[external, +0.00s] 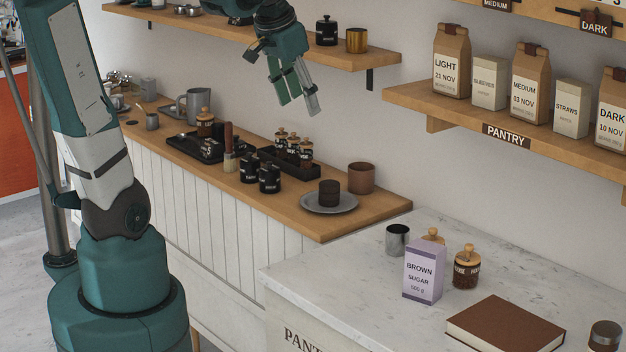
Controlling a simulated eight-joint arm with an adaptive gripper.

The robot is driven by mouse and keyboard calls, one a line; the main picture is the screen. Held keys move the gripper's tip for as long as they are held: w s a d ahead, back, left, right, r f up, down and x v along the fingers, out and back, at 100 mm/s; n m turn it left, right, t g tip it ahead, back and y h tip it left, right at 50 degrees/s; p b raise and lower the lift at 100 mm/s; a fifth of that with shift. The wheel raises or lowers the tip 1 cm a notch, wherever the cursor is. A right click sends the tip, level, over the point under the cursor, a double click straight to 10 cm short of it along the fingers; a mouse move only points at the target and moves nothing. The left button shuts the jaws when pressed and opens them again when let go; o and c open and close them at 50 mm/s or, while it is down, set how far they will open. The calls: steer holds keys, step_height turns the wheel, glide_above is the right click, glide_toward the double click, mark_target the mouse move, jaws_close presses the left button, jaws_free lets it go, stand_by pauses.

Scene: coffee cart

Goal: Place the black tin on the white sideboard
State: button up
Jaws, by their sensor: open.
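My gripper (298,101) is open and empty, with its fingers pointing down in the air above the wooden counter. Two black tins with labels, one (249,168) and another (269,179), stand side by side on the counter below it. A third black lidded tin (326,31) stands on the upper wall shelf. I cannot tell which of them is the task's tin. The white sideboard (345,262) stands at the lower right, with a pale marble-like top and part of the word "PANTRY" on its front.
The sideboard holds a brown sugar box (424,270), a metal cup (397,240), wooden-lidded jars and a brown book (505,325). Its front left top is bare. The counter (375,212) holds trays, jars and cups. The pantry shelf (480,118) juts out above.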

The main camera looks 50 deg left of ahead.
steer(key=s+d+f+n+t+h, duration=0.1)
steer(key=s+d+f+t, duration=0.1)
steer(key=s+d, duration=1)
steer(key=shift+s+d+f+t, duration=0.2)
steer(key=shift+s+f+t, duration=0.2)
steer(key=shift+s, duration=0.1)
